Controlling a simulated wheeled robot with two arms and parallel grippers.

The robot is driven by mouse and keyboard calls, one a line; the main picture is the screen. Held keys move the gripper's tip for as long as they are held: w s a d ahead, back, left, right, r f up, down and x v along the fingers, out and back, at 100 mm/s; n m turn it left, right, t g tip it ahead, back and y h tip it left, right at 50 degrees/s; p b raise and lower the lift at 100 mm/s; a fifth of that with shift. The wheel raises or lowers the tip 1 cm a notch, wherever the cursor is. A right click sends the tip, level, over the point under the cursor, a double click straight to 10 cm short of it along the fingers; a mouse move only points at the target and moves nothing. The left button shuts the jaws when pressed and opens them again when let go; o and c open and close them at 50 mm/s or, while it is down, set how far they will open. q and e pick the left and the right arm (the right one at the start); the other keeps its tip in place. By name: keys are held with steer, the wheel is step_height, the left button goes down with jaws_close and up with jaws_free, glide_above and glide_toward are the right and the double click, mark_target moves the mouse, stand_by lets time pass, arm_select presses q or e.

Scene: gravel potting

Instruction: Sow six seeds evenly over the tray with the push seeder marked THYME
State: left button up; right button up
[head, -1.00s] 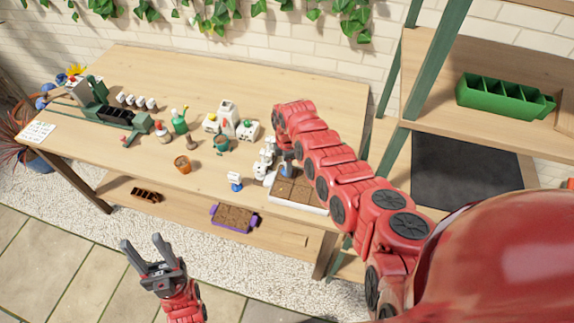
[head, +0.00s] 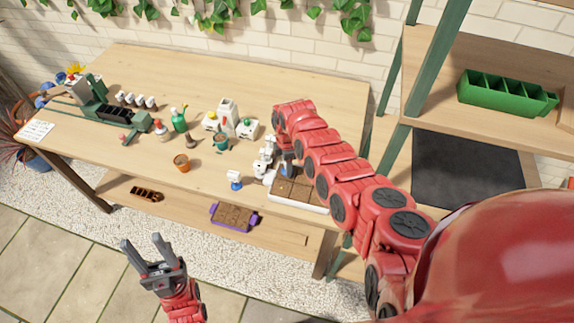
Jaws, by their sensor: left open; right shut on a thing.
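The seed tray (head: 312,208) is at the front right of the table, with a white rim and brown soil in sections. My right gripper (head: 286,158) is over the tray's back left part, partly hidden by its own wrist and arm. It is shut on a small push seeder (head: 287,171), of which only a bluish bit shows near the soil; its label cannot be read. A second seeder-like piece (head: 235,181), white above and blue below, stands on the table left of the tray. My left gripper (head: 143,241) is open and empty, in front of the table.
A purple-handled tray (head: 234,217) sits on the lower shelf. A wooden rack with a green planter (head: 505,93) is at right.

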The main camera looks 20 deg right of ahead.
stand_by(0.3)
step_height(320, 180, up, 3)
steer(key=p, duration=0.3)
steer(key=shift+f, duration=0.15)
